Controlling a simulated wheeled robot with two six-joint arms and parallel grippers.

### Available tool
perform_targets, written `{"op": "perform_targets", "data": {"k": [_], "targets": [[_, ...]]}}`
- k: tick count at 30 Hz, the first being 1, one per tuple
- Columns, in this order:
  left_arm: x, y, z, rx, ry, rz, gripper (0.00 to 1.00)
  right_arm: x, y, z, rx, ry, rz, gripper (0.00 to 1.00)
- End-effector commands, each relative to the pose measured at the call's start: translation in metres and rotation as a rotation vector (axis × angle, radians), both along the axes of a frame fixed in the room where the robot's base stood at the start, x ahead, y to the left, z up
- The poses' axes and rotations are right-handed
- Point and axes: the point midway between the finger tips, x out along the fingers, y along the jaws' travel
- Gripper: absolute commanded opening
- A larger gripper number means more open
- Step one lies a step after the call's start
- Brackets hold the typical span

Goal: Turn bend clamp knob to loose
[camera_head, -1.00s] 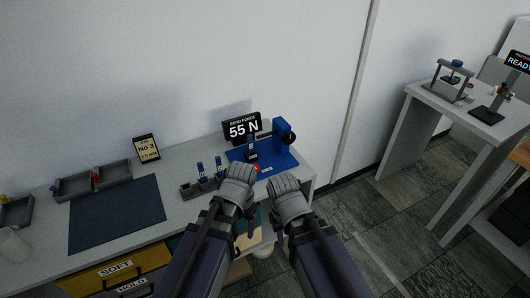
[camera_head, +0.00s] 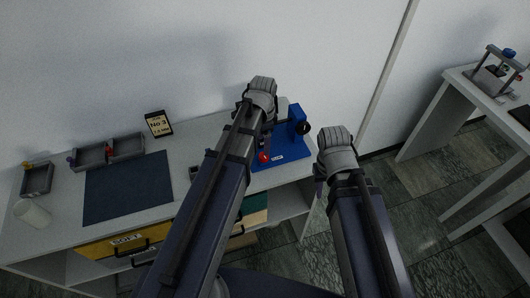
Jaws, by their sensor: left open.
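The blue bend fixture (camera_head: 284,162) sits at the right end of the bench. Its blue upright block (camera_head: 296,118) carries a round black knob (camera_head: 304,128) on the right side; I cannot read its setting or tell for sure that it is the clamp knob. A red button (camera_head: 265,157) is at the front of the base. My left gripper (camera_head: 266,118) is open over the fixture's left side, left of the block and apart from the knob. It hides the part of the fixture behind it. My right gripper (camera_head: 326,165) hangs right of the fixture, off the bench edge, fingers mostly hidden.
A dark blue mat (camera_head: 128,186), grey bins (camera_head: 110,150) and a "No 3" sign (camera_head: 158,124) are on the bench to the left. A white cup (camera_head: 32,213) stands at far left. A second table (camera_head: 470,88) is at the right, with open floor between.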

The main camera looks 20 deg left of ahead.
Motion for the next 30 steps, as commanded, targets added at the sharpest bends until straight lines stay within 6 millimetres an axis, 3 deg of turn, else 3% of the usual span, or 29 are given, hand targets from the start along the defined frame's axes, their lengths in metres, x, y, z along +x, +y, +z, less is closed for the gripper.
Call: {"op": "perform_targets", "data": {"k": [15,28,30], "targets": [[0.0,0.0,-0.064,0.0,0.0,0.001,0.77,0.0,0.0,-0.064,0.0,0.0,-0.001,0.34],[0.0,0.0,-0.07,0.0,0.0,0.001,0.77,0.0,0.0,-0.07,0.0,0.0,-0.001,0.34],[0.0,0.0,-0.07,0.0,0.0,0.001,0.7,0.0,0.0,-0.07,0.0,0.0,-0.001,0.34]]}}
